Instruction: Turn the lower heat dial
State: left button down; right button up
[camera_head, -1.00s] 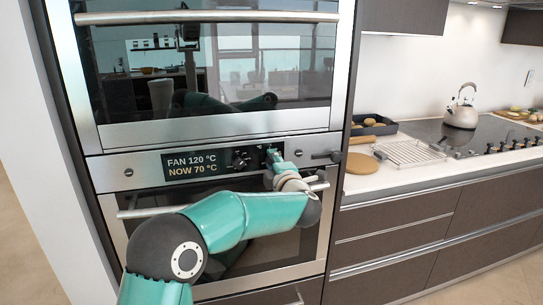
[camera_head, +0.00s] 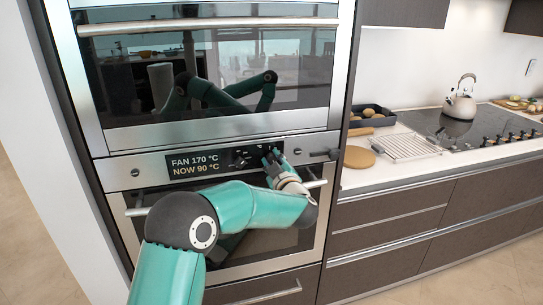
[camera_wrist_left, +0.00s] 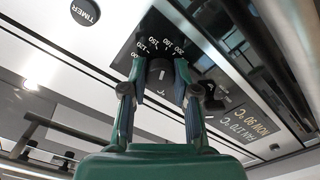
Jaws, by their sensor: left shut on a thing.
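The lower heat dial (camera_wrist_left: 160,76) is a dark round knob with a pale mark, beside a °C scale in the left wrist view. My left gripper (camera_wrist_left: 160,72) is shut on the dial, one finger on each side. In the head view my left gripper (camera_head: 272,158) is at the control panel between the stacked ovens and largely hides the dial. The display (camera_head: 197,164) beside it reads FAN 170 °C and NOW 90 °C; it appears upside down in the wrist view (camera_wrist_left: 262,137). My right gripper is not in view.
The upper oven door (camera_head: 210,70) is shut, just above the panel. A round TIMER button (camera_wrist_left: 85,12) sits on the panel. The counter at right holds a kettle (camera_head: 460,103) and a wire rack (camera_head: 406,147).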

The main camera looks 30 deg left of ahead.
pick_arm(q)
jog(key=shift+d+f+m, duration=0.25)
jog(key=shift+f+m, duration=0.2)
jog(key=shift+m, duration=0.25)
jog(key=c, duration=0.9)
grip_release()
jog(key=shift+w, duration=0.15)
jog(key=shift+o, duration=0.2)
jog(key=shift+a+r, duration=0.1)
jog(key=shift+r, duration=0.1)
jog(key=v, duration=1.2)
